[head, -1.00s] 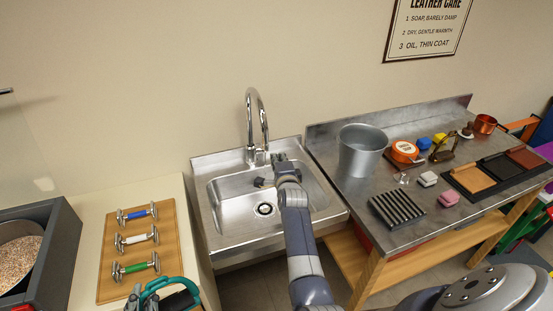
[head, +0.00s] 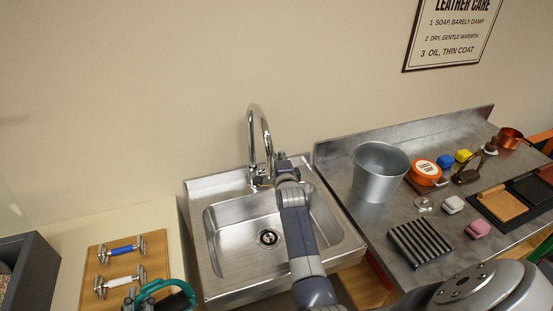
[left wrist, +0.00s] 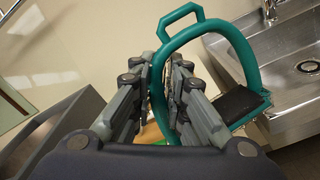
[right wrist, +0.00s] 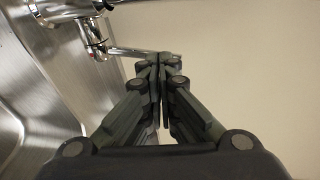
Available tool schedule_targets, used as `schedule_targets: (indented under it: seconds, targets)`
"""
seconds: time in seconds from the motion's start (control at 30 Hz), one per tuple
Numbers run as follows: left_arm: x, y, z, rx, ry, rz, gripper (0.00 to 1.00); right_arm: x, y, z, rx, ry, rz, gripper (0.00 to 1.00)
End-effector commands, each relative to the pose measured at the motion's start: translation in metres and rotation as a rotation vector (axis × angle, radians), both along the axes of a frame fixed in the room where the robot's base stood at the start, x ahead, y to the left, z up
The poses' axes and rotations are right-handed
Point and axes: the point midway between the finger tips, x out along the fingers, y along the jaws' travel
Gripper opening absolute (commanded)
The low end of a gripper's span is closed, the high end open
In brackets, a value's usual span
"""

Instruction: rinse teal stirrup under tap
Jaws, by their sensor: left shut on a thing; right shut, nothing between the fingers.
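The teal stirrup (head: 172,287) is at the bottom left of the head view. It fills the middle of the left wrist view (left wrist: 247,62), with its dark tread pad at the right. My left gripper (left wrist: 160,78) is shut on the stirrup's side and holds it up, left of the sink. The chrome tap (head: 252,140) stands at the back of the sink (head: 225,245); I see no water running. My right gripper (right wrist: 162,60) is shut and empty, its tips at the end of the tap's lever (right wrist: 128,51); I cannot tell if they touch.
A wooden board (head: 93,292) with metal-ended rods lies on the left counter, beside a grey bin (head: 38,275). A steel bucket (head: 378,175), a striped black mat (head: 420,242) and small care items stand on the right bench. The basin is empty around its drain (head: 268,238).

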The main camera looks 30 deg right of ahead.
Motion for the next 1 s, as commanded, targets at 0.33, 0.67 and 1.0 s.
schedule_targets:
  seconds: [0.33, 0.67, 1.0]
  targets:
    - [0.0, 0.0, -0.001, -0.001, -0.001, 0.0, 0.0, 0.001, 0.0, 0.0, 0.0, -0.001, 0.0, 0.0]
    - [0.0, 0.0, -0.011, 0.0, -0.001, 0.0, 0.0, 0.022, -0.007, 0.007, 0.002, -0.002, -0.001, 0.0]
    - [0.0, 0.0, -0.01, 0.0, -0.001, 0.0, 0.0, 0.024, -0.007, 0.011, -0.002, -0.008, 0.001, 0.0]
